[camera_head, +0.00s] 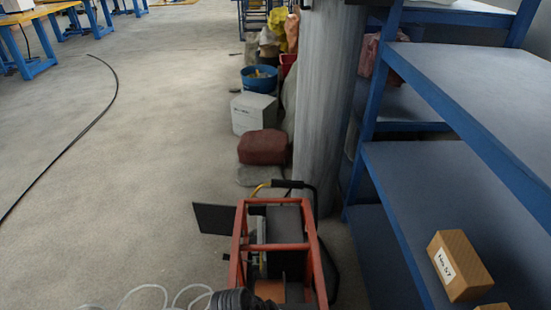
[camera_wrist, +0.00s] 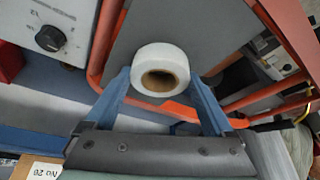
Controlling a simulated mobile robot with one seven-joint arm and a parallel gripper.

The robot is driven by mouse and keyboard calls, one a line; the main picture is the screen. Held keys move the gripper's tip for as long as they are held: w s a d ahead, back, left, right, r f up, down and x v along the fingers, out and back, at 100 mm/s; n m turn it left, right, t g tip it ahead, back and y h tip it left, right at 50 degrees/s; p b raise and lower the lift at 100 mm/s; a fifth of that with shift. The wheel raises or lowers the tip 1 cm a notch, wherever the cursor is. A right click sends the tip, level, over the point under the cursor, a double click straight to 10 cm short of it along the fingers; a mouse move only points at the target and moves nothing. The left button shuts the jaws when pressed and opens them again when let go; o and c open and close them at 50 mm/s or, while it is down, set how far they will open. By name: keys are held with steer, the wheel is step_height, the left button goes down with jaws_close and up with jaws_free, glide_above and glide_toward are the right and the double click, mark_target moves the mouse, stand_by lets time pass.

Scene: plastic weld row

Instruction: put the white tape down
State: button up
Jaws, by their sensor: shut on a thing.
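The white tape (camera_wrist: 160,53), a roll with a brown cardboard core, shows in the wrist view between the two blue fingers of my gripper (camera_wrist: 158,77). My gripper is shut on it, one finger at each side, with the open core facing the camera. The far side of the roll is hidden. Neither the tape nor my gripper can be made out in the head view.
An orange-framed machine (camera_head: 240,243) stands on the floor ahead; orange tubing (camera_wrist: 103,45) shows behind the tape in the wrist view. Blue shelves (camera_head: 480,90) stand at right, with a labelled brown block (camera_head: 460,265) on one. A grey column (camera_head: 322,110) stands beyond. Floor at left is mostly clear.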

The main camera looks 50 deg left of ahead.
steer(key=o, duration=1.1)
steer(key=shift+f, duration=0.1)
steer(key=p+v, duration=0.5)
steer(key=v, duration=0.7)
